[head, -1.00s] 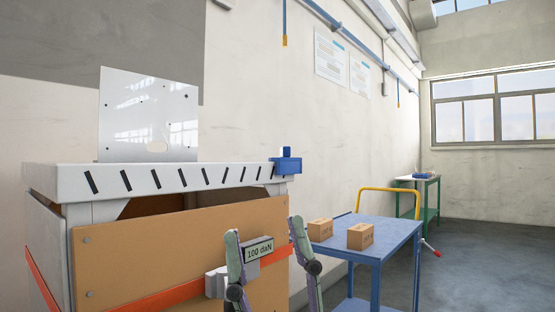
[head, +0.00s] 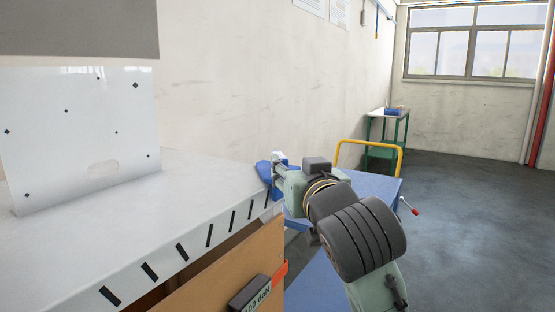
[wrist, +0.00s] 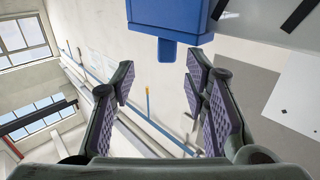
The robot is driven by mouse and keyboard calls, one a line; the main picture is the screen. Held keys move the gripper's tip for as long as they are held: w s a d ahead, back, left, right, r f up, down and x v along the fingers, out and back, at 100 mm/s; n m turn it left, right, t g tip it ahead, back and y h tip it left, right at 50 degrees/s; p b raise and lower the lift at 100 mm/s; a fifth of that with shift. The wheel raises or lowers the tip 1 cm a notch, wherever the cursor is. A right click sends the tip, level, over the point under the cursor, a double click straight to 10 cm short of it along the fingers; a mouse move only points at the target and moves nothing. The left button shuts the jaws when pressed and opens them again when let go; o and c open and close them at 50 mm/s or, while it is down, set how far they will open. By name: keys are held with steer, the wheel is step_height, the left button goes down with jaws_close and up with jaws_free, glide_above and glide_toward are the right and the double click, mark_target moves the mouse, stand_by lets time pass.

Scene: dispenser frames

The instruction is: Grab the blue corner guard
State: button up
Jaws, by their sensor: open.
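The blue corner guard (head: 264,171) sits on the right corner of the white worktop (head: 190,172). In the head view my gripper (head: 280,164) is right at the guard and partly covers it; whether they touch I cannot tell there. In the wrist view the guard (wrist: 166,14) shows at the top centre, with a smaller blue block hanging below it in the picture. My gripper (wrist: 160,88) is open and empty there, its two purple-padded fingers apart, and the guard lies beyond the gap between them.
A white upright panel (head: 80,135) with small holes stands on the worktop. A blue cart (head: 375,187) with a yellow handle (head: 370,143) is behind my arm. A green-legged bench (head: 388,125) stands further back. Open floor (head: 460,220) lies to the right.

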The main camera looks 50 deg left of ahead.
mark_target(280, 154)
steer(key=x, duration=0.3)
steer(key=shift+p, duration=0.35)
steer(key=x, duration=0.1)
steer(key=p+x, duration=0.1)
steer(key=x, duration=0.1)
steer(key=p+x, duration=0.1)
steer(key=shift+s+a+r, duration=0.1)
steer(key=shift+s+a, duration=0.15)
steer(key=shift+a, duration=0.1)
steer(key=shift+w+a, duration=0.25)
steer(key=shift+a, duration=0.25)
steer(key=shift+c, duration=0.4)
jaws_close()
